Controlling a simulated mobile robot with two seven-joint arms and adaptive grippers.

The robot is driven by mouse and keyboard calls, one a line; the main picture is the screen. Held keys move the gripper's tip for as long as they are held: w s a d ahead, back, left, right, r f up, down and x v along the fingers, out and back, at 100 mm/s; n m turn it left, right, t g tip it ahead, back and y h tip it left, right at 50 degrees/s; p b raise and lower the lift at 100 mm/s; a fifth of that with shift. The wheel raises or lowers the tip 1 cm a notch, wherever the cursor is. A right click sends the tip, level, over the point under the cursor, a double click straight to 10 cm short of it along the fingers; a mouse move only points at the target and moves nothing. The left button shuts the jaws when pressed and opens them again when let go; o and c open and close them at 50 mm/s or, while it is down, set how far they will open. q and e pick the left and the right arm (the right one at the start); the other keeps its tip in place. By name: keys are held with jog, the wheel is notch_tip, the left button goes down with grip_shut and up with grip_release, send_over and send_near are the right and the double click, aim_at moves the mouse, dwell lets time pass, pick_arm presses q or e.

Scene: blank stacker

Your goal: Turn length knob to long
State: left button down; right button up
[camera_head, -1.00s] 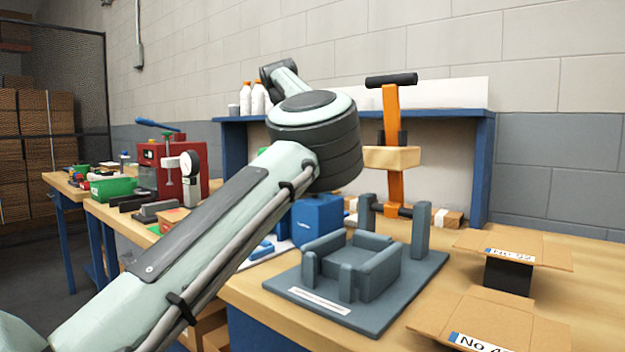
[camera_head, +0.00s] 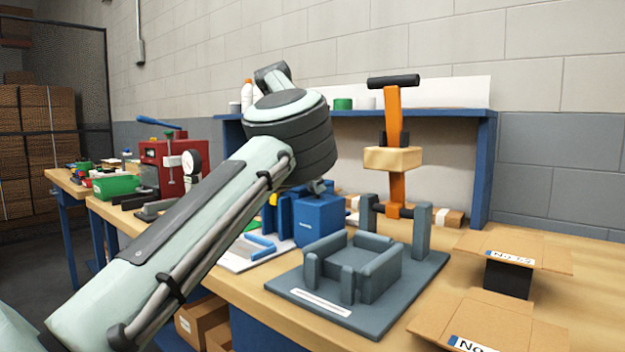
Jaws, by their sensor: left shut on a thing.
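My left arm crosses the view from the lower left, and its thick joint stands in front of the shelf. A small grey part of my left gripper (camera_head: 318,187) shows under that joint, just above a blue box (camera_head: 319,222) with a small white label. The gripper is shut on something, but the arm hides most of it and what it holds. I cannot make out the length knob or its setting. Blue and yellow parts (camera_head: 273,200) show beside the blue box, partly behind the arm. My right gripper is not in view.
A grey fixture (camera_head: 420,275) with low walls and posts stands on the wooden bench, right of the blue box. An orange lever press (camera_head: 395,110) stands behind it. Open cardboard boxes (camera_head: 515,248) are at the right. A red machine (camera_head: 155,165) with a dial stands at the left.

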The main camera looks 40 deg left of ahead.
pick_arm(q)
jog(key=c, duration=1.3)
grip_release()
jog(key=shift+o, duration=0.2)
jog(key=v, duration=0.8)
